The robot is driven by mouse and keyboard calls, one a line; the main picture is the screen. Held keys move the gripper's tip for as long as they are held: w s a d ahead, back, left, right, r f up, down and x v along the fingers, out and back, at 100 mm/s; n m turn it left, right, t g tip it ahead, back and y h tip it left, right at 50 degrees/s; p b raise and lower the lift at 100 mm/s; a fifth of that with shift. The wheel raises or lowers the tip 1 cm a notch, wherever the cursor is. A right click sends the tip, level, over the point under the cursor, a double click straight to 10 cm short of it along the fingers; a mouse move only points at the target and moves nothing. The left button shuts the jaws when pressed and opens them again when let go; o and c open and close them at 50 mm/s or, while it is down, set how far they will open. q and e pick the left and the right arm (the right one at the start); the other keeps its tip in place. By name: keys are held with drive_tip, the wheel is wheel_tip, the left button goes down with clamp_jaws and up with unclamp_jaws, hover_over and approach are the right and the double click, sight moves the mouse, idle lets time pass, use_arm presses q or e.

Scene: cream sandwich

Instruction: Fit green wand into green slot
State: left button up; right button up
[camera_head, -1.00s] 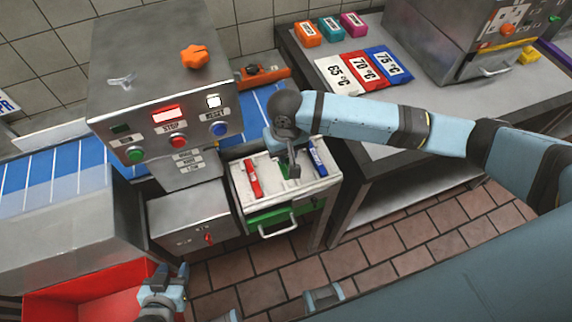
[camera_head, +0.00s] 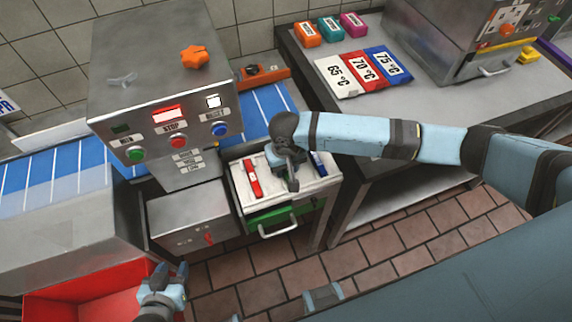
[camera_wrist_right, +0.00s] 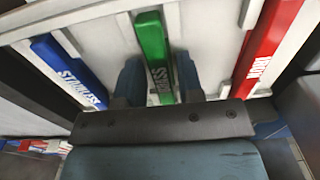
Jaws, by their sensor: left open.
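The green wand (camera_wrist_right: 153,50) lies lengthwise over the white tray (camera_wrist_right: 100,22), between a blue wand (camera_wrist_right: 68,70) and a red wand (camera_wrist_right: 268,48) in the right wrist view. My right gripper (camera_wrist_right: 158,92) has one finger on each side of the green wand, with narrow gaps showing. In the head view the right gripper (camera_head: 291,187) is low over the tray and hides the green wand. Whether the wand is seated in its slot is unclear. My left gripper (camera_head: 172,270) is open and empty beside the red bin.
The tray sits on a drawer with a green front and handle (camera_head: 278,231). A steel control box (camera_head: 150,70) with buttons stands left of it. The red bin (camera_head: 90,300) is at lower left. A grey counter (camera_head: 455,105) with temperature cards (camera_head: 362,70) is at right.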

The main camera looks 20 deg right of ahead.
drive_tip(key=shift+o, duration=0.4)
drive_tip(key=shift+r, duration=0.1)
wheel_tip(320, 180, up, 12)
idle(0.3)
idle(0.3)
drive_tip(key=s+a+f+y, duration=0.1)
drive_tip(key=a, duration=0.1)
drive_tip(key=s+a+f+n+t+y+p, duration=0.1)
drive_tip(key=a+y, duration=0.1)
drive_tip(key=s+a+f+t+y, duration=0.1)
drive_tip(key=a+f, duration=0.1)
drive_tip(key=a, duration=0.1)
drive_tip(key=shift+y+p, duration=0.3)
drive_tip(key=shift+s+a+f+n+t+y+p, duration=0.3)
drive_tip(key=shift+s+a+f+t+y+p, duration=0.15)
drive_tip(key=shift+s+f+t+y, duration=0.4)
drive_tip(key=s+d+f+t+h+p, duration=0.1)
drive_tip(key=s+d+f+t, duration=0.1)
drive_tip(key=s+d, duration=0.4)
drive_tip(key=s+d+f+n+t+h+p, duration=0.1)
drive_tip(key=s+d+f+t+h, duration=0.1)
drive_tip(key=s+d+t, duration=0.3)
drive_tip(key=shift+s+d+f, duration=0.5)
drive_tip(key=shift+d+f, duration=0.3)
drive_tip(key=shift+d, duration=0.4)
